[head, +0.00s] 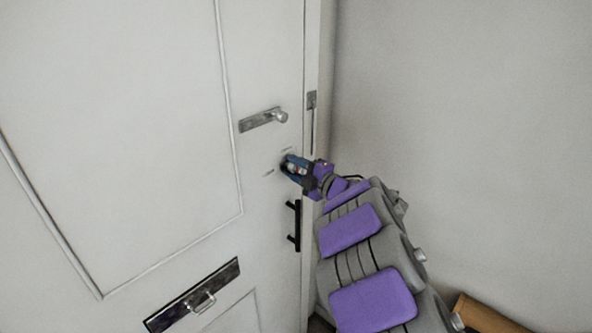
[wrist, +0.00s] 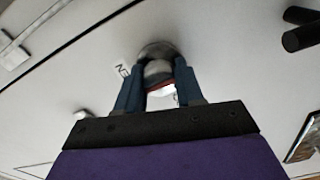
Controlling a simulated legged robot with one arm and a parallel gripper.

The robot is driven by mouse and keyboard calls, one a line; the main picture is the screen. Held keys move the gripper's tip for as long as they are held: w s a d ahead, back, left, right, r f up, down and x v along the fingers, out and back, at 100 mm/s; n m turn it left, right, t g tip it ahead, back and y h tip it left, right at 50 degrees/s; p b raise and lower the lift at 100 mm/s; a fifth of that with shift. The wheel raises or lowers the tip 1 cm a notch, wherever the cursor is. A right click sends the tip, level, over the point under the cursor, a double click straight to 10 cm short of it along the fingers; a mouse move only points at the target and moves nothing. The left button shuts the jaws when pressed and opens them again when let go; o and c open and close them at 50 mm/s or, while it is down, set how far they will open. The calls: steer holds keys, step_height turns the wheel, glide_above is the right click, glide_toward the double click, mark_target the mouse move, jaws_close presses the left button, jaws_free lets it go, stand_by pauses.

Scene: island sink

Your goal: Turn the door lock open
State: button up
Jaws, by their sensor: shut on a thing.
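The door lock is a round silver knob (wrist: 158,70) on the white door (head: 110,110), between the upper silver latch and the black handle. My gripper (wrist: 156,88) is shut on this knob, with one blue finger on each side of it in the wrist view. In the head view my gripper (head: 291,166) reaches the door from the right, and its fingers hide most of the knob. Part of a printed label (wrist: 123,73) shows beside the knob in the wrist view. Which way the lock is turned cannot be told.
A silver latch (head: 263,120) is above the lock. A black pull handle (head: 294,225) is below it, close to my arm. A mail slot (head: 192,296) is low on the door. A plain wall (head: 460,120) stands to the right, with a brown object (head: 488,314) at its foot.

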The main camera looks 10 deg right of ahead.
steer(key=shift+f, duration=0.15)
steer(key=o, duration=1)
steer(key=shift+a, duration=0.15)
steer(key=shift+o, duration=0.2)
steer(key=p+v, duration=0.2)
steer(key=v, duration=1.5)
steer(key=shift+p, duration=0.3)
steer(key=shift+d, duration=0.2)
